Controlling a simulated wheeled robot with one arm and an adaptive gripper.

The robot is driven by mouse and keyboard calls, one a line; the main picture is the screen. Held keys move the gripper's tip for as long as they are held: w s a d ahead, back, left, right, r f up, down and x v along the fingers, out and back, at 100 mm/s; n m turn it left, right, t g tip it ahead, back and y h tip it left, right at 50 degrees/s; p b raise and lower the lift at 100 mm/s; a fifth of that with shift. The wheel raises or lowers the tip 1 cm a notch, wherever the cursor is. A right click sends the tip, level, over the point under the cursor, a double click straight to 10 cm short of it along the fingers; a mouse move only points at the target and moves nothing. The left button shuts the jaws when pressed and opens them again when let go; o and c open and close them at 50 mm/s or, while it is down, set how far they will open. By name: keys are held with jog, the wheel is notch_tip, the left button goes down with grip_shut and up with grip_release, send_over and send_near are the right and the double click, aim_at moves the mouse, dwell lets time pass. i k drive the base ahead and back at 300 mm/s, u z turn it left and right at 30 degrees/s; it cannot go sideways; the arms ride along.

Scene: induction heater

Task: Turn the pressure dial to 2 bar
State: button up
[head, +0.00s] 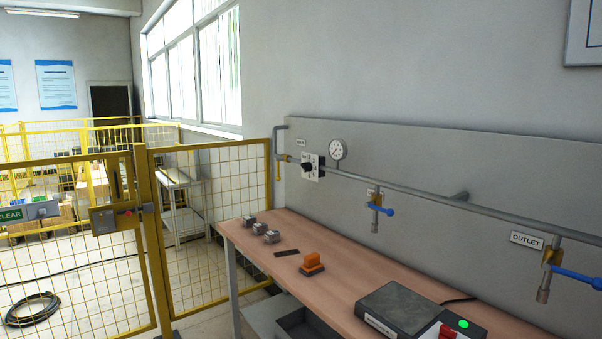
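The pressure dial is a black knob (306,167) on a small white plate (316,159), mounted on the grey wall panel (400,150) at the left end of the pipe run. A round white gauge (337,149) stands just to its right, above the pipe. The knob's setting and the gauge's needle reading are too small to tell. My gripper is not in view, and nothing is seen touching the dial.
A wooden bench (349,277) runs below the panel. On it are small grey blocks (260,228), an orange item (312,262) and a grey device (400,307) with a green light. Blue-handled valves (386,209) hang from the pipe. Yellow mesh fencing (200,218) stands left.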

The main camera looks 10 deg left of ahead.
aim_at(307, 167)
jog(key=u, duration=0.7)
jog(key=i, duration=0.65)
jog(key=u, duration=1.25)
jog(key=i, duration=1.5)
jog(key=z, duration=0.55)
jog(key=i, duration=1.45)
jog(key=z, duration=1)
